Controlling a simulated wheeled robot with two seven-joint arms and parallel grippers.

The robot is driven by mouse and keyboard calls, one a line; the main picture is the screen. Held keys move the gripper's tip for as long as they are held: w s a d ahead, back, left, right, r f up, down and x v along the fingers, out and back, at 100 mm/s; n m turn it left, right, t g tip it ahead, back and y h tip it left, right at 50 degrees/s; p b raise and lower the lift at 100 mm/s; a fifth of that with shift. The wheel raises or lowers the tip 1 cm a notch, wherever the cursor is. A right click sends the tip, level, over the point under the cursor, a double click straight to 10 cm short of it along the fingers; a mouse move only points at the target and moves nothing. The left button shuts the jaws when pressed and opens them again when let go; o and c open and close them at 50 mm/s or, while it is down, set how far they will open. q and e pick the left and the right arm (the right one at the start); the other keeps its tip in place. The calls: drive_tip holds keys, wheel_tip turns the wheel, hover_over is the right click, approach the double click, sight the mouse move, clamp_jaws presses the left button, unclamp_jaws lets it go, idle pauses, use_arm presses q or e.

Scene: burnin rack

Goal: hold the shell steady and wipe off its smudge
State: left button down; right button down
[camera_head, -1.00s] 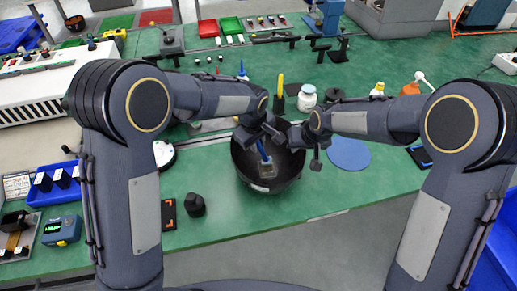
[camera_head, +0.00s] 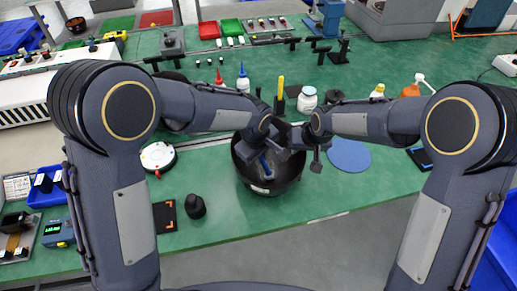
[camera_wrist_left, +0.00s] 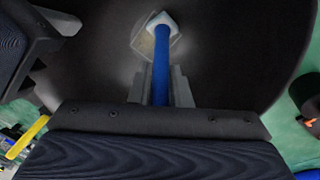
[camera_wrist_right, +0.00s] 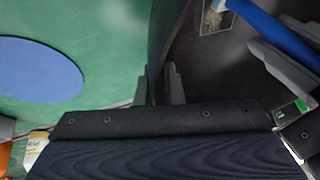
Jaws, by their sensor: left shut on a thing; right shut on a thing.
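The shell (camera_head: 268,186) is a black, open bowl standing on the green bench; its dark wall also shows in the left wrist view (camera_wrist_left: 225,60). My left gripper (camera_head: 264,142) is over the bowl, shut on the blue handle of a wiping tool (camera_wrist_left: 160,80). The tool's white tip (camera_wrist_left: 161,22) is at a pale brownish smudge (camera_wrist_left: 147,45) inside the shell; I cannot tell if it touches. The smudge also shows in the right wrist view (camera_wrist_right: 212,20). My right gripper (camera_wrist_right: 158,88) is shut on the shell's rim, one finger on each side of the wall.
A round blue mat (camera_head: 348,154) lies right of the shell. A white jar (camera_head: 307,99) and a blue-tipped bottle (camera_head: 243,80) stand behind it. A white round dial (camera_head: 157,157) and a black knob-like piece (camera_head: 195,206) are at left. The bench front right of the shell is clear.

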use_arm(q)
drive_tip(key=shift+s+d, duration=0.2)
drive_tip(key=shift+s, duration=0.65)
drive_tip(key=shift+w+a, duration=0.15)
drive_tip(key=shift+a, duration=0.15)
drive_tip(key=shift+w+a, duration=0.3)
drive_tip(key=shift+w, duration=1)
drive_tip(key=shift+w+a, duration=0.3)
drive_tip(key=shift+w, duration=1)
drive_tip(key=shift+w+a, duration=0.3)
drive_tip(key=shift+w, duration=1)
drive_tip(key=shift+s+d+r, duration=0.1)
drive_tip(key=shift+s+d, duration=0.25)
drive_tip(key=shift+s, duration=1)
drive_tip(key=shift+s+d+f, duration=0.1)
drive_tip(key=shift+s+d, duration=0.2)
drive_tip(key=shift+s, duration=1.1)
drive_tip(key=shift+s+d+r, duration=0.1)
drive_tip(key=shift+s+d, duration=0.25)
drive_tip(key=shift+s, duration=1)
drive_tip(key=w+v, duration=0.1)
drive_tip(key=v, duration=0.6)
drive_tip(key=shift+w+d+r, duration=0.2)
drive_tip(key=shift+w+r, duration=0.1)
drive_tip(key=shift+r, duration=0.2)
